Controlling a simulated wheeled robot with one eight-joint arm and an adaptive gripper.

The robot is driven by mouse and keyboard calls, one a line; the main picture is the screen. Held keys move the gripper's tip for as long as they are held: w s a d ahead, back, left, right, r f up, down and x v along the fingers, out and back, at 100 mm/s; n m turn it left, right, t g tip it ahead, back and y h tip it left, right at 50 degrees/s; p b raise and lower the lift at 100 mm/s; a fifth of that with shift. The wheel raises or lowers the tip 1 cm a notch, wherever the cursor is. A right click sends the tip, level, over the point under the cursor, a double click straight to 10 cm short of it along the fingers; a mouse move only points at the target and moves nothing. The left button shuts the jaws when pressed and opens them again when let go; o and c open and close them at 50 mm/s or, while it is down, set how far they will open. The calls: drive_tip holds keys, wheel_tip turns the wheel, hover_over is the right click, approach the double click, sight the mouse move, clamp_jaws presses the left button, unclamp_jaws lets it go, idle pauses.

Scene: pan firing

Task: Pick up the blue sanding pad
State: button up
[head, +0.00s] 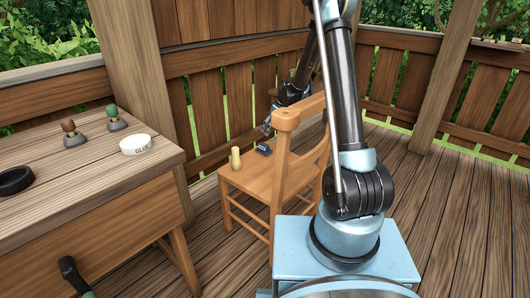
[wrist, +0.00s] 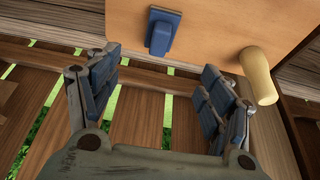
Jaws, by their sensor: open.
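The blue sanding pad (head: 264,149) lies on the seat of a wooden chair (head: 245,182) in the head view, near the seat's far edge. In the wrist view the blue sanding pad (wrist: 161,31) is at the top middle, with a raised block on a flat base. My gripper (wrist: 164,85) is open and empty, its two fingers spread wide. In the wrist view the pad shows above and between the fingers, apart from them. In the head view my gripper (head: 268,128) is small, at the far side of the chair near the pad.
A pale yellow peg-like object (head: 235,158) stands on the seat; it also shows in the wrist view (wrist: 257,74). The chair's backrest (head: 300,112) rises at the right. A wooden table (head: 75,205) at left holds a glue dish (head: 136,145), two knobbed objects and a black ring.

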sight(265, 144)
drive_tip(key=x, duration=1.5)
drive_tip(key=shift+f, duration=0.2)
drive_tip(key=shift+c, duration=0.3)
drive_tip(key=c, duration=1.2)
drive_tip(key=shift+r, duration=0.1)
wheel_tip(265, 144, up, 9)
drive_tip(key=shift+f, duration=0.1)
drive_tip(key=shift+w+d+r, duration=0.1)
drive_tip(key=shift+r, duration=0.3)
drive_tip(key=w+d+r+m+h, duration=0.1)
drive_tip(key=w+d+r+m, duration=0.2)
drive_tip(key=d+r, duration=0.4)
drive_tip(key=w+d+r+m+t+h, duration=0.1)
drive_tip(key=w+d+r+m, duration=0.2)
drive_tip(key=d+r, duration=0.4)
drive_tip(key=w+d+r+m+h, duration=0.1)
drive_tip(key=w+d+r+m, duration=0.2)
drive_tip(key=d+r, duration=0.5)
drive_tip(key=shift+w+d+r+m+t+h, duration=0.15)
drive_tip(key=shift+d+m, duration=0.1)
drive_tip(key=shift+d, duration=1.8)
drive_tip(key=shift+w+d+f+m+t+h, duration=0.1)
drive_tip(key=shift+w+d+m, duration=0.1)
drive_tip(key=shift+d, duration=1.9)
drive_tip(key=shift+w+d+r+m+t+h, duration=0.1)
drive_tip(key=shift+d+m, duration=0.15)
drive_tip(key=shift+d, duration=1.8)
